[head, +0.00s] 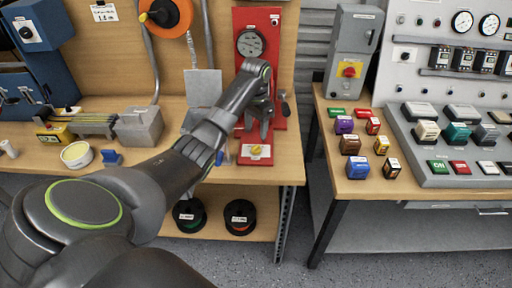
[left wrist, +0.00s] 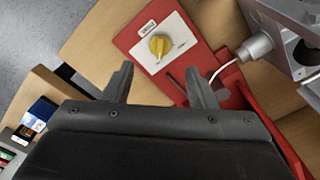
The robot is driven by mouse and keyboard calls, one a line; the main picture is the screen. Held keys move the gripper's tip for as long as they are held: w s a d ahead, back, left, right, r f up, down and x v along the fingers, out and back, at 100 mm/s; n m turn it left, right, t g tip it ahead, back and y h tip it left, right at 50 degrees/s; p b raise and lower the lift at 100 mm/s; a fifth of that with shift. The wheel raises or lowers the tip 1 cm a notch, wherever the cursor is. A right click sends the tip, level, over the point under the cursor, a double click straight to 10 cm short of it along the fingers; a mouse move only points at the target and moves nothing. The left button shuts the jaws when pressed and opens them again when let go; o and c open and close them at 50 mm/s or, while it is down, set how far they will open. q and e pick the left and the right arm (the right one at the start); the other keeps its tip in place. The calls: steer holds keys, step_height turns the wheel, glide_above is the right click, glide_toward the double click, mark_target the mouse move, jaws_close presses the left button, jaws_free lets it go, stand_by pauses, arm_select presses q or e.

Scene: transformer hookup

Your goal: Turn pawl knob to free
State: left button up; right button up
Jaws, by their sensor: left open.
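The pawl knob (head: 256,150) is a small yellow knob on a white plate at the front of a red base. My left gripper (head: 254,128) is open and empty above the red stand, just behind the knob in the head view. In the left wrist view, its two fingers (left wrist: 158,72) point toward the knob, which lies beyond the tips and between their lines, apparently untouched. My right gripper is not in view.
The red stand (head: 278,50) with a round gauge (head: 250,43) rises behind my gripper. A grey metal block (head: 139,126) and a blue clip (head: 112,157) lie left on the bench. A gap separates the tables.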

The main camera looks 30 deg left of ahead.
mark_target(256, 146)
arm_select(q)
step_height(256, 146, down, 8)
steer(key=shift+f, duration=0.1)
steer(key=shift+c, duration=0.2)
steer(key=c, duration=0.9)
